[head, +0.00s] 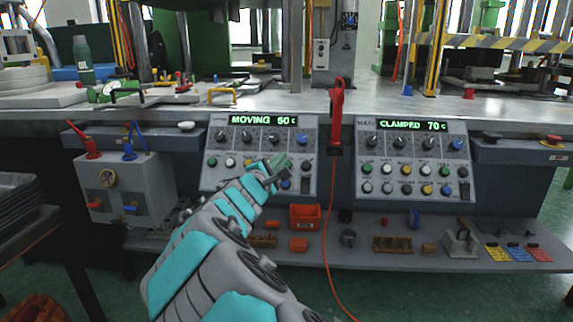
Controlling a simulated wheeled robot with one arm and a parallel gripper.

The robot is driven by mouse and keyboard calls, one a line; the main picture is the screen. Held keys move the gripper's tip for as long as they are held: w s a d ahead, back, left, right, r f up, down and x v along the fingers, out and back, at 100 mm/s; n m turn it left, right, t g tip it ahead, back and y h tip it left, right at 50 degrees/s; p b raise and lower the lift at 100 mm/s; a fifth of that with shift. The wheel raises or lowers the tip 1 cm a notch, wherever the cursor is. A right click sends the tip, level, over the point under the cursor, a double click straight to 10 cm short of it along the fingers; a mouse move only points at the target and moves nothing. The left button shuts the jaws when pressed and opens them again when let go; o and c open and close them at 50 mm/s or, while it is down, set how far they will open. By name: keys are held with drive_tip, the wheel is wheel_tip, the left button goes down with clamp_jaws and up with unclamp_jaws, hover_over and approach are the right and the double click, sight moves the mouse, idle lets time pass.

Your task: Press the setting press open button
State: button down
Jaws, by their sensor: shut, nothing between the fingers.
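The left control panel (210,181) has a green display (263,120) reading "MOVING 50 c", a row of dark knobs, and coloured buttons below. A green button (212,161), a white button (230,162) and a blue button (286,183) show on it. The button labels are too small to read. My gripper (283,165) is shut and empty, in front of this panel's button area. It and my arm hide several buttons. I cannot tell whether the gripper touches a button.
The right control panel (364,200) reads "CLAMPED 70 c". A red-handled tool (337,103) with an orange cable hangs between the panels. A grey valve box (127,188) stands left. A lower shelf (350,258) holds an orange bin (304,216) and small parts.

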drive_tip(key=shift+s+r, duration=0.55)
drive_tip(key=shift+s, duration=0.15)
drive_tip(key=s+d+m+g+h+p, duration=0.1)
drive_tip(key=s+d+m+g+h, duration=0.3)
drive_tip(key=d, duration=0.8)
drive_tip(key=s+d+m+g+h, duration=0.2)
drive_tip(key=s+d+m, duration=0.25)
drive_tip(key=d, duration=0.65)
drive_tip(key=s+d+f+m+g+y, duration=0.1)
drive_tip(key=s+d+f+m+g, duration=0.2)
drive_tip(key=s+d, duration=0.25)
drive_tip(key=s+d+f+m+g, duration=0.3)
drive_tip(key=s+d+g, duration=0.1)
drive_tip(key=s+d, duration=0.15)
drive_tip(key=s+d+f+m+g+y+p, duration=0.1)
drive_tip(key=s+f+m+g+y, duration=0.3)
drive_tip(key=s, duration=0.6)
drive_tip(key=s+a+f+g+y, duration=0.1)
drive_tip(key=s+a+f+y, duration=0.2)
drive_tip(key=s+a, duration=0.4)
drive_tip(key=s+a+f+m+g+y+p, duration=0.1)
drive_tip(key=s+a+f+y, duration=0.3)
drive_tip(key=s, duration=0.9)
drive_tip(key=a+f, duration=0.1)
drive_tip(key=a, duration=0.1)
drive_tip(key=shift+a+f, duration=0.35)
drive_tip(key=shift+f, duration=0.05)
